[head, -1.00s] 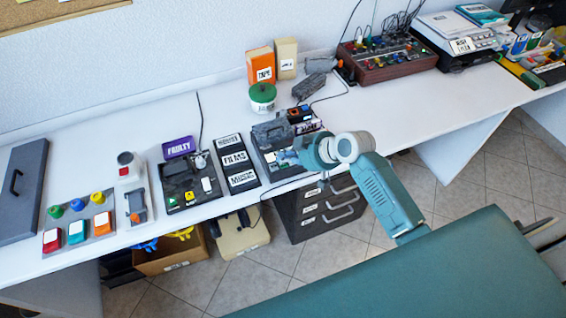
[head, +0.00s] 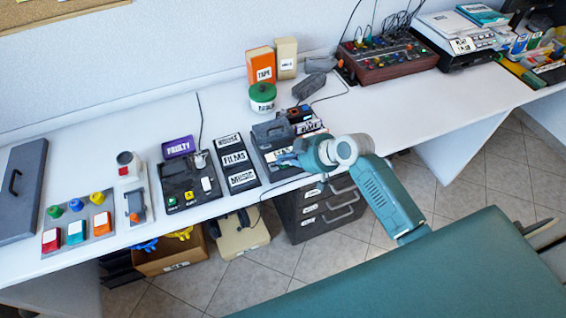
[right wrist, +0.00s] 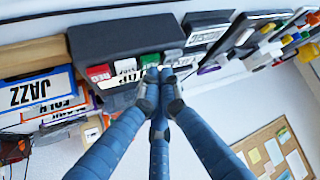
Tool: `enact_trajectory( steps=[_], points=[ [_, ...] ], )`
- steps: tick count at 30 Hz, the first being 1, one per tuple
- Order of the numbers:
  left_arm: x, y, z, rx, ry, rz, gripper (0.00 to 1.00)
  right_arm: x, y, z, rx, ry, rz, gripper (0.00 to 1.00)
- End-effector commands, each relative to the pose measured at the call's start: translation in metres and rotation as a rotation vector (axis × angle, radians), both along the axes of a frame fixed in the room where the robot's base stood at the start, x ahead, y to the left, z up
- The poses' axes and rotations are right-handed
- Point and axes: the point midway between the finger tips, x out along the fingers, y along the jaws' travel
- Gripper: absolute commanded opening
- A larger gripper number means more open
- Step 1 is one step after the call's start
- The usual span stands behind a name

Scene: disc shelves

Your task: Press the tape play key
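The dark grey tape machine (head: 272,132) stands on the white desk beside the film panel. Lettering there is only partly readable, so I cannot tell which key is play. My right gripper (right wrist: 160,72) has its fingertips together at the key row, close to the grey keys; contact is unclear. It also shows in the head view (head: 290,158). My left gripper is out of view.
A dark panel with labels such as FILMS (head: 234,160) and a black button box (head: 190,182) stand left of the machine. A green-lidded tub (head: 262,98) is behind it. A drawer cabinet (head: 325,205) is under the desk.

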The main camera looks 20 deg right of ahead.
Motion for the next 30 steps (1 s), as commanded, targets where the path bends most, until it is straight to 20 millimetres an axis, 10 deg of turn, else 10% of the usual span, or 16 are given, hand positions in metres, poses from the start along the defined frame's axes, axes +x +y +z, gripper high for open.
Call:
enact_trajectory(
  steps=[30],
  points=[
    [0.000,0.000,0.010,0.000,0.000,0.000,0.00,0.000,-0.001,0.007,-0.001,0.001,0.000,0.00]
  ],
)
